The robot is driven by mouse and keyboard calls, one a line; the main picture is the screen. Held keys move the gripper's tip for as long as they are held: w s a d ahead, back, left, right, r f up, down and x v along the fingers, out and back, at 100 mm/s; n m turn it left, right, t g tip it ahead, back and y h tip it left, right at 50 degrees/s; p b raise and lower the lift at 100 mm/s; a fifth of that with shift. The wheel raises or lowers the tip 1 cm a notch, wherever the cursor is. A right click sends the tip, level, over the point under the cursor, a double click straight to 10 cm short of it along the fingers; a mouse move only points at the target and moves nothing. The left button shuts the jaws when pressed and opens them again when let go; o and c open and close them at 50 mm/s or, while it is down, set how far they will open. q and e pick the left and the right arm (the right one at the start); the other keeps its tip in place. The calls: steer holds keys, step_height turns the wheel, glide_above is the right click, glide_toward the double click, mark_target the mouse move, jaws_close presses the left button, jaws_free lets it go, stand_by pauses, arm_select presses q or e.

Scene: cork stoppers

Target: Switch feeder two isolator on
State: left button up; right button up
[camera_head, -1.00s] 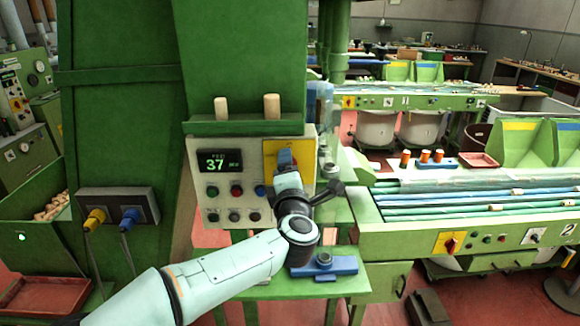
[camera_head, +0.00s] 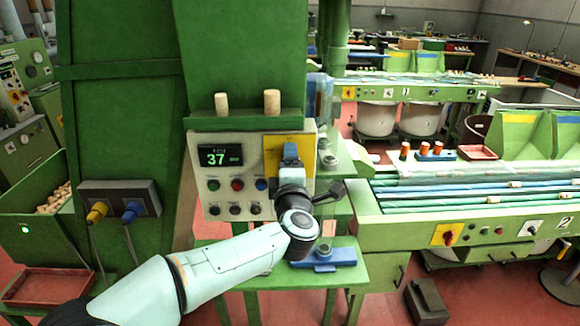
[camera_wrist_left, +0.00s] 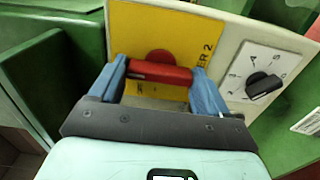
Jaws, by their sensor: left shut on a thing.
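The isolator is a red handle (camera_wrist_left: 160,73) on a yellow plate (camera_wrist_left: 203,40) whose visible lettering ends in "ER 2". In the left wrist view the handle lies crosswise between the two blue fingers of my left gripper (camera_wrist_left: 159,78), which is shut on it. A red round hub shows just behind the handle. In the head view my left gripper (camera_head: 291,152) is at the yellow plate (camera_head: 271,145) on the green machine's panel, and it hides the handle. My right gripper is in neither view.
Beside the plate is a black selector knob (camera_wrist_left: 262,86) on a white dial. The panel also has a display (camera_head: 220,156) reading 37 and several buttons. Two corks stand on the ledge above. Another yellow plate with a red switch (camera_head: 448,235) is on the right-hand bench.

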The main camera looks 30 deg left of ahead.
arm_select(q)
steer(key=o, duration=1)
steer(key=shift+s+d, duration=0.1)
steer(key=b+v, duration=0.2)
steer(key=v, duration=1.1)
steer(key=shift+s+b, duration=0.15)
steer(key=shift+b, duration=0.2)
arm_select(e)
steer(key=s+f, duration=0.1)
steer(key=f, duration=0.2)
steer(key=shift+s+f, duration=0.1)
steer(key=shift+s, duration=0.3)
